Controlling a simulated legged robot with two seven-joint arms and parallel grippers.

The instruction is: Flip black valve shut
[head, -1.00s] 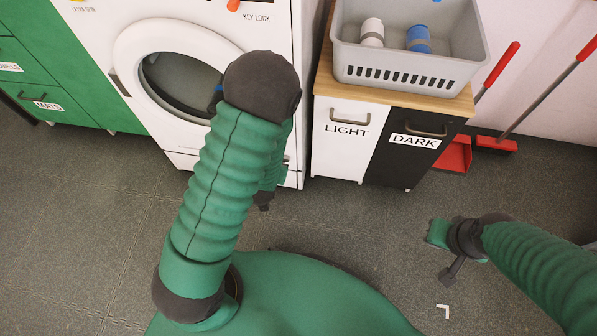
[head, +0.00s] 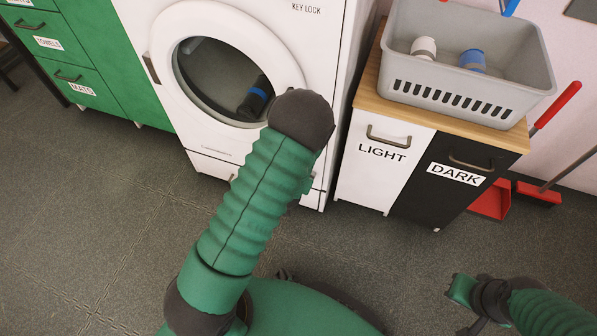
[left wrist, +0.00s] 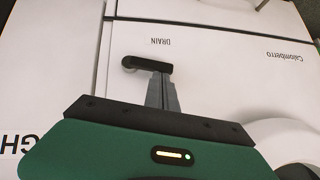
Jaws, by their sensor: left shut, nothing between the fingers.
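The black valve (left wrist: 143,63) is a short dark lever on the white washing machine front, beside the word DRAIN, in the left wrist view. It lies crosswise in that picture, and the head view hides it behind my left arm. My left gripper (left wrist: 160,80) is shut and empty, its grey fingertips at the valve's right end. I cannot tell whether they touch it. My right gripper (head: 466,302) is low at the lower right of the head view, well away from the machine; its fingers are not clear.
The washing machine (head: 163,75) has a round door with a dark, blue-banded item showing inside. To its right stands a LIGHT and DARK cabinet (head: 375,185) with a grey basket (head: 455,98) on top. Green drawers (head: 110,85) stand left. Open floor lies in front.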

